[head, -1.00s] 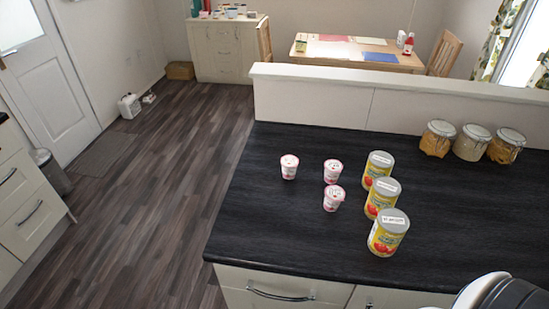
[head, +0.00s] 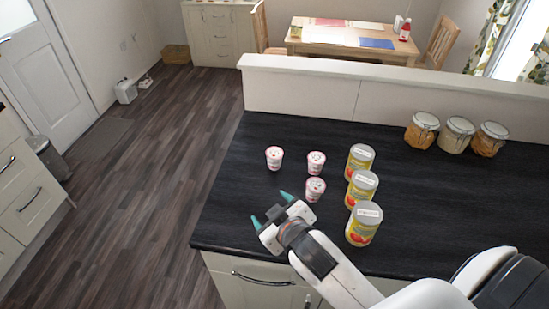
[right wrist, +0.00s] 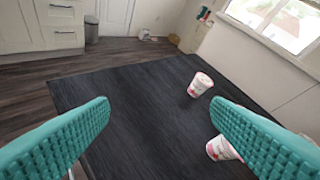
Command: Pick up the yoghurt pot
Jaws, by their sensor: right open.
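Three small white yoghurt pots with pink rims stand on the dark worktop (head: 230,225): a left one (head: 274,158), a back right one (head: 316,162) and a front right one (head: 315,189). My right gripper (head: 271,208) is open and empty, with teal fingers. It is over the front left part of the worktop, nearer the front edge than the pots and apart from them. In the right wrist view, one pot (right wrist: 200,84) shows beyond the finger gap, and another (right wrist: 222,148) is partly hidden by the right finger. My left gripper is not in view.
Three yellow tins (head: 363,225) stand in a row just right of the pots. Several lidded glass jars (head: 457,134) stand at the back right, by a low white partition (head: 300,88). The worktop left of the pots is clear.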

